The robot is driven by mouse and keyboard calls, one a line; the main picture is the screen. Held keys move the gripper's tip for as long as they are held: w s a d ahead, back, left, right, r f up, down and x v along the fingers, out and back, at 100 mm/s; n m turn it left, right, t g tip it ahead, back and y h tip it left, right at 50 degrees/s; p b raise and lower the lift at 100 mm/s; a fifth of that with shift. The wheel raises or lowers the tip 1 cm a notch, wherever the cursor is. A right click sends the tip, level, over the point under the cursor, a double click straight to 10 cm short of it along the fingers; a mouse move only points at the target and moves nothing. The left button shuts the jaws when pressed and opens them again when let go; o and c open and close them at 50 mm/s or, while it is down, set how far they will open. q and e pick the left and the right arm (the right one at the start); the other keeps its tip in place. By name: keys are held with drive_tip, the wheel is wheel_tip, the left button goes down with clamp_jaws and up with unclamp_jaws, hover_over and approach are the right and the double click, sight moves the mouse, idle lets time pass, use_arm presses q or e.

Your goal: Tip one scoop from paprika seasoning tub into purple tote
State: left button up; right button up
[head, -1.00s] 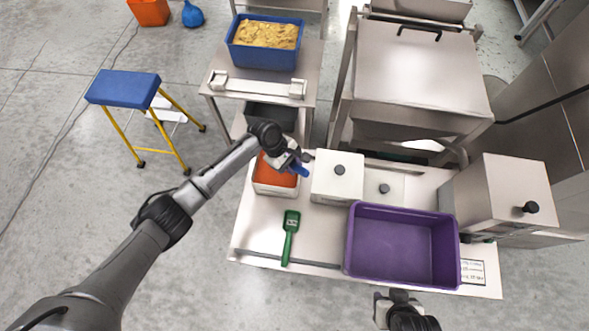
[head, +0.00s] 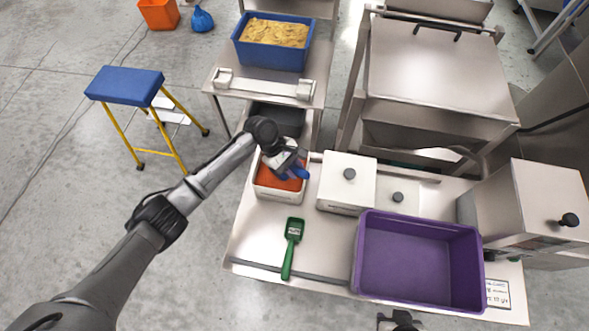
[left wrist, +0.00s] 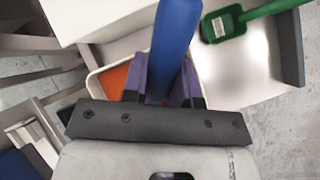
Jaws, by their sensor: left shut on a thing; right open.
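The paprika seasoning tub (head: 262,188) is a white open box with orange-red powder, at the left of the steel bench. My left gripper (head: 292,168) is over its back right part, shut on a blue scoop (head: 300,173). In the left wrist view the blue handle (left wrist: 175,45) stands between the fingers (left wrist: 167,80), with the orange powder (left wrist: 113,82) behind. The scoop's bowl is hidden, so its load cannot be told. The purple tote (head: 415,296) is empty at the bench's front right. My right gripper (head: 400,322), open, is cut off by the bottom edge.
A green scoop (head: 292,240) lies on the bench between tub and tote. A white lidded tub (head: 347,182) stands right of the paprika, near another lid (head: 398,197). A steel box (head: 525,205) stands at the right.

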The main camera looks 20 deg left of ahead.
use_arm(q)
drive_tip(key=shift+w+a+f+b, duration=0.1)
drive_tip(key=shift+a+f+b, duration=0.1)
drive_tip(key=shift+f+b, duration=1.35)
drive_tip(key=shift+d+r+y+p, duration=0.1)
drive_tip(key=shift+y+p, duration=0.3)
drive_tip(key=shift+p, duration=0.8)
drive_tip(key=shift+d+f+t+y+p, duration=0.2)
drive_tip(key=shift+f+t+y+p, duration=0.6)
drive_tip(key=shift+p, duration=0.45)
drive_tip(key=shift+a+f, duration=0.1)
drive_tip(key=shift+f, duration=0.05)
